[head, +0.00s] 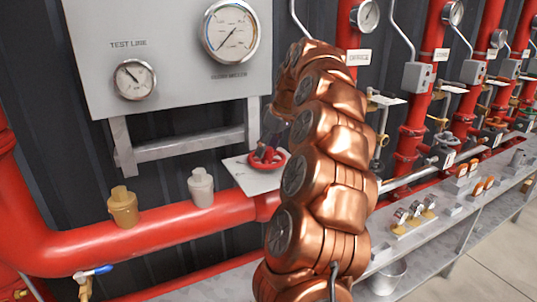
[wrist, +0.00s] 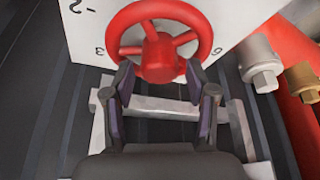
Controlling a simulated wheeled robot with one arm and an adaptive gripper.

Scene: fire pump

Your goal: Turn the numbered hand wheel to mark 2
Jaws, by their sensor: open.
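The red hand wheel (head: 267,158) sits on a pale plate (head: 253,181) above the red pipe. In the wrist view the spoked wheel (wrist: 160,45) is at the top centre. The numbered plate (wrist: 84,42) behind it shows an upside-down 2 with a dash at upper left, a 3 at left and a 6 or 9 at right. The wheel hides other marks, and I see no clear pointer. My gripper (wrist: 160,82) is open, its two fingertips just below the wheel's hub in the picture, around its lower rim area. I cannot tell whether they touch it.
A grey panel (head: 170,45) with two gauges stands behind the wheel on a metal bracket (head: 185,146). A silver fitting (head: 201,187) and a brass fitting (head: 123,206) stand on the red pipe to the left. Red risers and a grey shelf (head: 440,232) lie right.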

